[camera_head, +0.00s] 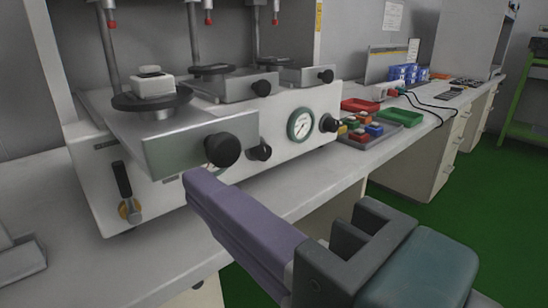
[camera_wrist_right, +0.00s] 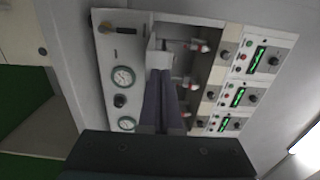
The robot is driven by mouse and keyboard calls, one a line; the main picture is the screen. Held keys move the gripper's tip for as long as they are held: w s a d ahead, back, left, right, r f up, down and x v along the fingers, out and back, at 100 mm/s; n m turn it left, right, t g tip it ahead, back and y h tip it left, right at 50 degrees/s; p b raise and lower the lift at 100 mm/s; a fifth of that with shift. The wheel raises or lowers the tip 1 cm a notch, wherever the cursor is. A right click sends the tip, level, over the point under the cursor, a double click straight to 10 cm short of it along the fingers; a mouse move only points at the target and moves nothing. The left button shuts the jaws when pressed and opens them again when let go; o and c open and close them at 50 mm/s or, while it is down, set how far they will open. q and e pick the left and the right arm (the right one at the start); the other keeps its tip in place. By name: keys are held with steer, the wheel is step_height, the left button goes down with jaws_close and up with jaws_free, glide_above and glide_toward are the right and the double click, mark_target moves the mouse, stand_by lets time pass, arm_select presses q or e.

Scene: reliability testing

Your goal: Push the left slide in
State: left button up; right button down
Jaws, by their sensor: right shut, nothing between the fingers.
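The left slide (camera_head: 178,146) is a metal drawer with a black round knob (camera_head: 222,150) on its front plate. It sticks out toward me, farther than the middle slide (camera_head: 236,88) and the right slide (camera_head: 306,76). A black disc (camera_head: 122,101) with a white block (camera_head: 153,84) rides on it. My right gripper (camera_head: 196,183) has purple fingers shut together and empty. In the head view its tips appear just below the slide's front plate, left of the knob; contact cannot be told. In the wrist view the fingers (camera_wrist_right: 161,78) point at the machine. My left gripper is out of view.
The machine's white front panel (camera_head: 285,132) has a gauge (camera_head: 300,124), knobs and a black lever (camera_head: 122,180). The bench runs right, holding a tray of coloured parts (camera_head: 368,132) and a green bin (camera_head: 400,117). The wrist view shows control panels with green displays (camera_wrist_right: 257,58).

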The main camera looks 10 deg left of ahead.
mark_target(161, 153)
steer(key=b+x, duration=0.2)
steer(key=x, duration=0.3)
steer(key=shift+w+a+f, duration=0.1)
steer(key=shift+w+a, duration=0.2)
steer(key=shift+a, duration=0.05)
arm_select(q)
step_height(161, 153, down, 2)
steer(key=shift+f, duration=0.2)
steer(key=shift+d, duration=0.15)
